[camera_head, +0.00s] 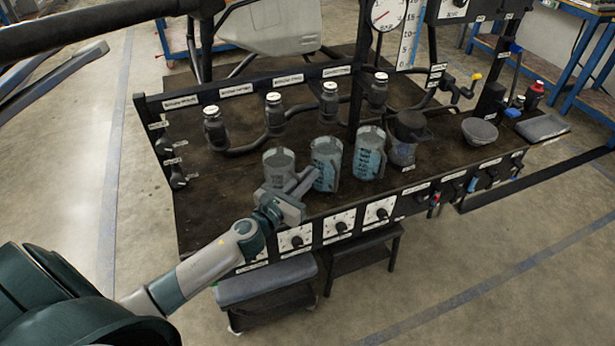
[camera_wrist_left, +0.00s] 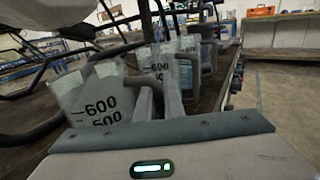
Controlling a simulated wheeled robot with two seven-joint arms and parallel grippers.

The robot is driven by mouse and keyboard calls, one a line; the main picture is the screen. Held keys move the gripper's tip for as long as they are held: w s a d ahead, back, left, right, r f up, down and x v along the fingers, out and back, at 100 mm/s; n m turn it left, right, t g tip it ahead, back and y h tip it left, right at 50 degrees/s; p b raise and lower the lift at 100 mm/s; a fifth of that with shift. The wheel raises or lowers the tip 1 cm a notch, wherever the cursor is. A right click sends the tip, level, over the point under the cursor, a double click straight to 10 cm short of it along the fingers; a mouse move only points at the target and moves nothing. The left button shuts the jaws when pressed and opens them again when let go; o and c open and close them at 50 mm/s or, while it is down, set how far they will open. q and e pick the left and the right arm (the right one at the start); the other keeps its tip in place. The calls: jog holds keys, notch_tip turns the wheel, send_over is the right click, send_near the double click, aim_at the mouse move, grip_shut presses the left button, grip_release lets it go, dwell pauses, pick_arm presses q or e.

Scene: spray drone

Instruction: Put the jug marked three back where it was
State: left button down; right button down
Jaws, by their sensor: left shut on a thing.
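Three clear measuring jugs stand in a row near the bench's front edge: a left jug (camera_head: 278,162), a middle jug (camera_head: 325,160) with bluish contents and a right jug (camera_head: 368,155), also bluish. My left gripper (camera_head: 301,187) is at the right side of the left jug, shut on its handle. In the left wrist view the left jug (camera_wrist_left: 100,98) shows 600 and 500 marks, with its handle (camera_wrist_left: 148,88) by the fingers (camera_wrist_left: 170,90). No jug number is readable. I cannot tell whether the held jug touches the bench. My right gripper is out of view.
A dark jug-like vessel (camera_head: 403,148) and a grey bowl (camera_head: 480,131) stand further right on the dark bench (camera_head: 220,195). Several dark capped bottles (camera_head: 275,115) stand behind the jugs along a pipe. Dial panels (camera_head: 339,224) line the bench front.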

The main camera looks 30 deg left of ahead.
pick_arm(q)
jog(key=shift+f, duration=0.1)
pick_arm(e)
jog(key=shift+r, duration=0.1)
pick_arm(q)
jog(key=c, duration=1.9)
grip_release()
jog(key=shift+o, duration=0.2)
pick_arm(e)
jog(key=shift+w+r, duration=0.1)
